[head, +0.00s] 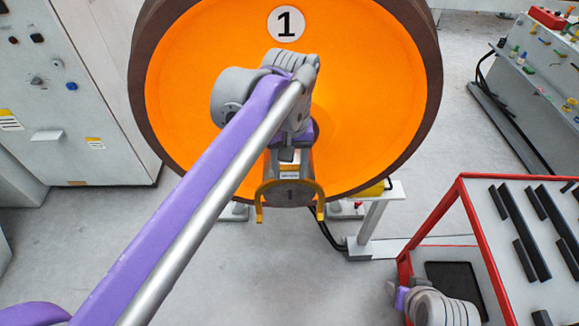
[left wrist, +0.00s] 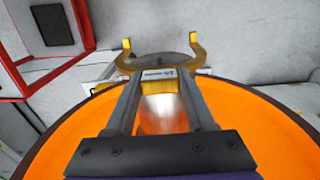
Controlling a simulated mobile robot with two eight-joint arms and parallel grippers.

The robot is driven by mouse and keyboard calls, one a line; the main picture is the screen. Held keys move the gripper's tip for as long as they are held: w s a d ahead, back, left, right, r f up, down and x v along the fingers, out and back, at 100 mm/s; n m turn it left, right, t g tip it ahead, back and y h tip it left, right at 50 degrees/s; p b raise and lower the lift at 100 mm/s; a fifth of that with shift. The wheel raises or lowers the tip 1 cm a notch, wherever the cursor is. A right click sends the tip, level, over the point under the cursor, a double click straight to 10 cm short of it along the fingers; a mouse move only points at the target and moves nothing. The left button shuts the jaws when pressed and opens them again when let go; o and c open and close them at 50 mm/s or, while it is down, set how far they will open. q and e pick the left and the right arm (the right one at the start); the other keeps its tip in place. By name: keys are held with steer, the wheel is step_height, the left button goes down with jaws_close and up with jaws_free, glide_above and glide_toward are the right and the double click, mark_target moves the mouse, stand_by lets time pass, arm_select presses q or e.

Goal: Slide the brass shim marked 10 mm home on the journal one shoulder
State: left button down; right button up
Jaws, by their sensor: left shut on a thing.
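The orange wheel (head: 375,110), marked 1, fills the middle of the head view. My left gripper (head: 289,165) is shut on the labelled tab of a brass fork-shaped shim (head: 320,206). The shim's two prongs hang down on either side of the journal near its end. In the left wrist view, the fingers (left wrist: 164,92) grip the shim tab (left wrist: 160,78), and bare journal metal (left wrist: 163,115) shows between them. The label is too small to read surely. I cannot tell whether the shim touches the journal.
A red-framed cart (head: 462,200) with dark bars stands at the lower right, with part of my right arm in front of it. A grey control cabinet (head: 60,100) stands at the left. A tool bench (head: 535,80) is at the upper right. A white stand (head: 370,225) is beside the wheel.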

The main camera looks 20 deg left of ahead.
arm_select(q)
steer(key=shift+w+a+p, duration=0.3)
steer(key=shift+w+a, duration=0.15)
steer(key=shift+w, duration=1.1)
steer(key=shift+w+a+p, duration=0.3)
steer(key=shift+w+a, duration=0.15)
steer(key=shift+w, duration=1.15)
steer(key=shift+w+a+p, duration=0.3)
steer(key=shift+w+a, duration=0.15)
steer(key=shift+w, duration=1.1)
arm_select(e)
steer(key=shift+w+r, duration=0.3)
steer(key=shift+r, duration=0.4)
steer(key=shift+w+r, duration=0.25)
steer(key=shift+r, duration=0.4)
